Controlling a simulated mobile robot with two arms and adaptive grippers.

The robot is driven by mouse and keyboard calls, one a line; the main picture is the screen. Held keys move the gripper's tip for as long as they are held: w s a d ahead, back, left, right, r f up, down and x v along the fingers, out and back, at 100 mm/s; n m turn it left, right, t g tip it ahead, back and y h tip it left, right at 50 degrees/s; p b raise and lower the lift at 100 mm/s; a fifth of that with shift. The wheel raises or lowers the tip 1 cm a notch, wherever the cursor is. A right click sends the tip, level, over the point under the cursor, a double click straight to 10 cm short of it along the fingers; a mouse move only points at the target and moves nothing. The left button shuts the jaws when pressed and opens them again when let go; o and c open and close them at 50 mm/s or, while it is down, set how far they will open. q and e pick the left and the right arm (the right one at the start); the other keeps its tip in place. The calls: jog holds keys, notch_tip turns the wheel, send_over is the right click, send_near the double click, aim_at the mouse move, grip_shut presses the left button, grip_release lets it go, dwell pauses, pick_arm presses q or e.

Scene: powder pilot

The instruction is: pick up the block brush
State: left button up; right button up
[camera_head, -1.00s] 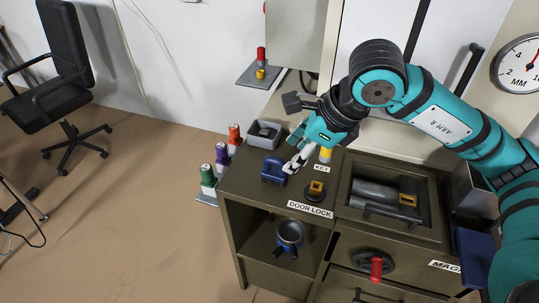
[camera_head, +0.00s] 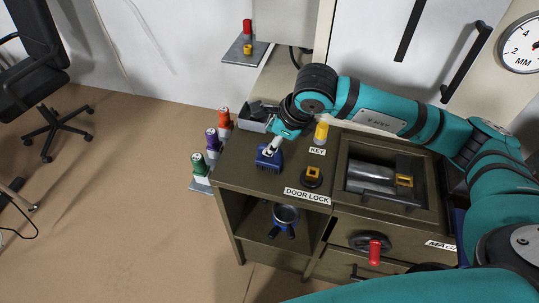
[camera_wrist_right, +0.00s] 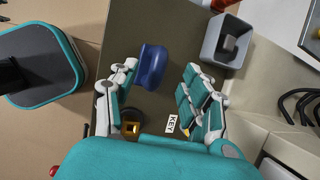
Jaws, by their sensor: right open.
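The block brush (camera_head: 268,159) is blue and stands on the dark cabinet top near its left edge. It also shows in the right wrist view (camera_wrist_right: 152,66), between the fingers and beyond their tips, closer to the left one. My right gripper (camera_head: 273,147) is above the brush in the head view, with its fingers pointing down at it. In the right wrist view the right gripper (camera_wrist_right: 160,82) is open, its two fingers wide apart and nothing held. Whether a finger touches the brush I cannot tell. My left gripper is not in view.
A grey open box (camera_head: 252,118) stands behind the brush. The door lock (camera_head: 312,177) and a yellow key (camera_head: 321,132) are to its right. A recessed tray (camera_head: 345,205) lies further right. Bottles with red, purple and green caps (camera_head: 212,140) stand left of the cabinet.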

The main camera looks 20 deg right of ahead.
jog(key=shift+f, duration=0.2)
jog(key=p+x, duration=0.1)
jog(key=x, duration=0.2)
jog(key=shift+w+f+p, duration=0.1)
jog(key=shift+f+p, duration=0.3)
jog(key=shift+w+a+f, duration=0.1)
jog(key=shift+w+f, duration=0.1)
jog(key=shift+f, duration=0.35)
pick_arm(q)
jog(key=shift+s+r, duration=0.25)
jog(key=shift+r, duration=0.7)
pick_arm(e)
grip_shut()
